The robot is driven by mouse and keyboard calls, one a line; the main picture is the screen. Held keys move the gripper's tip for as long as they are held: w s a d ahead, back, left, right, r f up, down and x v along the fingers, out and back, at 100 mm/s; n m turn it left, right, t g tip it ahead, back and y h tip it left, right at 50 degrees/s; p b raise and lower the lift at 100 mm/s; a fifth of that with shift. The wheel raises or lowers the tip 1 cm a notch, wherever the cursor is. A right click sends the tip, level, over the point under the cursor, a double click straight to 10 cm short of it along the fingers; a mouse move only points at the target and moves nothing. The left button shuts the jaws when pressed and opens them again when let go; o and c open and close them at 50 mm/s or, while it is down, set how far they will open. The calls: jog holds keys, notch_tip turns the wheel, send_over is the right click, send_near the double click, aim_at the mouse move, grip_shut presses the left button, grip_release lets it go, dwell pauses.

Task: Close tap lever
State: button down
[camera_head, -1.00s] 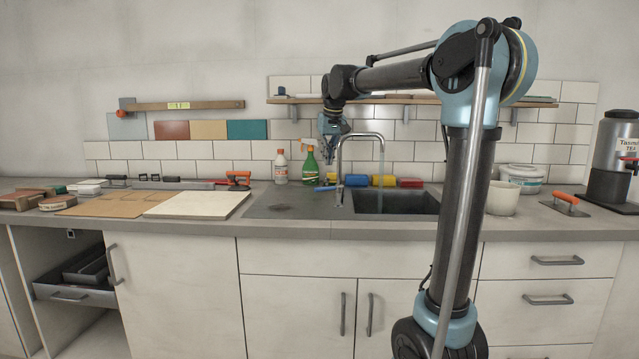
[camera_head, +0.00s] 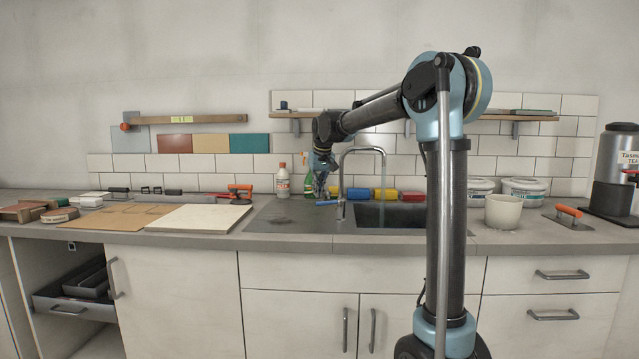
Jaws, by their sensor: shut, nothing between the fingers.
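The silver tap (camera_head: 343,172) stands at the left edge of the sink, its spout arching right over the basin. A thin pale stream seems to fall from the spout. The blue tap lever (camera_head: 327,203) sticks out left from the low part of the tap. My gripper (camera_head: 319,192) is shut and empty, pointing down just above the lever and left of the tap post. I cannot tell whether its tips touch the lever. It partly hides the green spray bottle (camera_head: 309,184) behind it.
The sink (camera_head: 400,217) lies right of the tap, with yellow, blue and red blocks (camera_head: 385,194) behind it. A white bottle (camera_head: 283,182) stands left of my gripper. A pale board (camera_head: 198,218) lies further left. The counter front left of the tap is clear.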

aim_at(330, 203)
jog(key=shift+s+d+f, duration=0.15)
jog(key=shift+s+d, duration=0.1)
jog(key=shift+s, duration=0.35)
jog(key=shift+s+d+f, duration=0.15)
jog(key=shift+s+d, duration=0.1)
jog(key=shift+s, duration=0.4)
jog(key=shift+s+d+f, duration=0.15)
jog(key=shift+s+d, duration=0.1)
jog(key=shift+s, duration=0.35)
